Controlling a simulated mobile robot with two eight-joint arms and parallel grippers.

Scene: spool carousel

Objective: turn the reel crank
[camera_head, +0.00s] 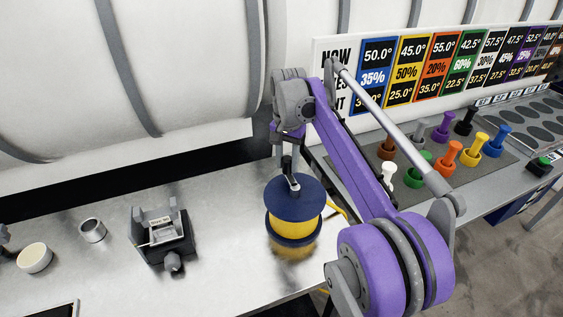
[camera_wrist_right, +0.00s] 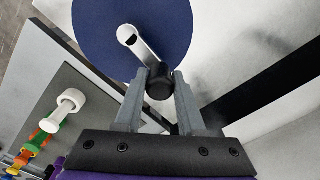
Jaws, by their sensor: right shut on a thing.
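The reel (camera_head: 293,198) stands on the metal bench in the head view, with dark blue flanges and a yellow winding between them. Its crank (camera_head: 293,182) lies across the top flange, a pale arm with a black upright knob. My right gripper (camera_head: 287,160) reaches down over the reel from above. In the right wrist view, the blue top flange (camera_wrist_right: 135,35) and the pale crank arm (camera_wrist_right: 136,42) show clearly. There the fingers of my right gripper (camera_wrist_right: 159,88) are shut on the black crank knob (camera_wrist_right: 160,82), one on each side.
A black and grey fixture (camera_head: 164,236), a metal ring (camera_head: 92,230) and a cream-topped round cup (camera_head: 34,258) stand left of the reel. Several coloured pegs (camera_head: 446,160) stand on a grey board at right. A label panel (camera_head: 420,65) and large white cylinder (camera_head: 180,60) stand behind.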

